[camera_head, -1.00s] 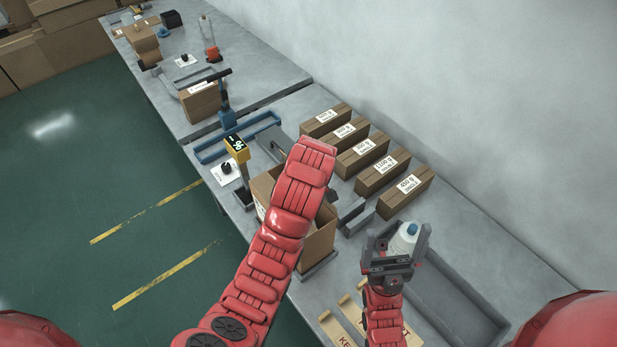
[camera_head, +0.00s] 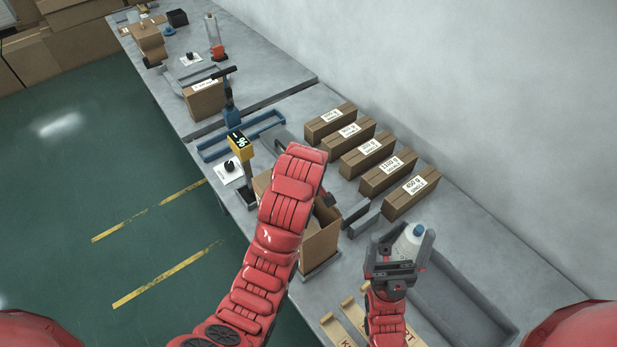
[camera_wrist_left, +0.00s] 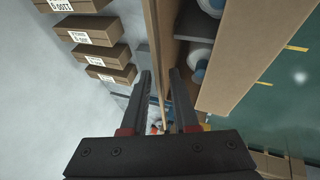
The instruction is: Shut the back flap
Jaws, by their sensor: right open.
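An open brown cardboard box (camera_head: 318,245) stands on the bench in the head view, largely hidden by my left arm. My left gripper is hidden behind that arm there. In the left wrist view my left gripper (camera_wrist_left: 163,85) has its fingers apart, with a thin upright cardboard flap (camera_wrist_left: 158,40) running between them; contact cannot be told. To its right the box holds white bottles with blue caps (camera_wrist_left: 200,72), beside a wide cardboard panel (camera_wrist_left: 243,55). My right gripper (camera_head: 402,243) is open, close to a white bottle (camera_head: 410,240).
A row of several closed, labelled boxes (camera_head: 372,160) lies along the wall side. A grey tray (camera_head: 470,310) is at the right front. A yellow display (camera_head: 240,146) and a blue frame (camera_head: 212,150) stand left of the box.

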